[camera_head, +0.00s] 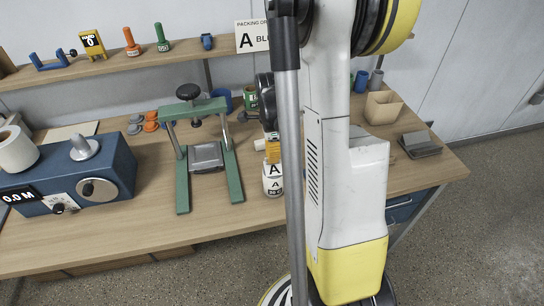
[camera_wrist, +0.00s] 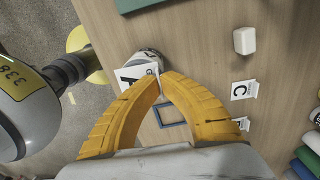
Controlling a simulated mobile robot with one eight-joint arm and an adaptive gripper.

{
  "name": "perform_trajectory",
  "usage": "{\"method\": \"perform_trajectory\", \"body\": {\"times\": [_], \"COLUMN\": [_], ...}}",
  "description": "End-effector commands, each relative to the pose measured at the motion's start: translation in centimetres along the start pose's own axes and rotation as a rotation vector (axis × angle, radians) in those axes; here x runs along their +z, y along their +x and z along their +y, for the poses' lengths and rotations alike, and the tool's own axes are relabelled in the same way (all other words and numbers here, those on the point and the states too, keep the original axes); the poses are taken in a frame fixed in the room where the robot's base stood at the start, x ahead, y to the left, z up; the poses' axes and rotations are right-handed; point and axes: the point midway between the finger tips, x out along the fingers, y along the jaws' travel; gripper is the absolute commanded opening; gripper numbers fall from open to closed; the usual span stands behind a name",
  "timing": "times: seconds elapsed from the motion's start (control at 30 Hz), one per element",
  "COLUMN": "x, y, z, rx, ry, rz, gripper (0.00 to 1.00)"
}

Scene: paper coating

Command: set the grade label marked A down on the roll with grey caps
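The grade label marked A (camera_wrist: 134,76) is a white card with a black letter, at the fingertips of my gripper (camera_wrist: 161,76) in the wrist view. The orange fingers come together on its edge. A white roll (camera_wrist: 148,57) lies directly behind the card, and the card covers part of it. I cannot tell whether they touch, and its cap colour is unclear. In the head view my gripper (camera_head: 272,152) is partly hidden by my arm, above white A-marked surfaces (camera_head: 272,187) near the bench's front edge.
A label marked C (camera_wrist: 242,90), a white block (camera_wrist: 244,40) and a blue square outline (camera_wrist: 170,115) lie on the bench (camera_wrist: 200,60). In the head view a green press frame (camera_head: 183,190) stands left of my gripper. A tan box (camera_head: 382,108) stands to the right.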

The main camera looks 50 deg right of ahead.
Motion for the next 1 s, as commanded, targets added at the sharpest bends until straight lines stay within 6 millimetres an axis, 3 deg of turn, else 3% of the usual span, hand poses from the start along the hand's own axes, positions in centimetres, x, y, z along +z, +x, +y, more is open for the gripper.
{"method": "perform_trajectory", "body": {"times": [0.73,0.83,1.0], "x": [0.0,0.0,0.0], "y": [0.14,0.13,0.14], "z": [0.0,0.01,0.0], "rx": [0.0,0.0,0.0], "ry": [0.0,0.0,0.0], "rz": [0.0,0.0,0.0], "gripper": [0.0,0.29,0.31]}}
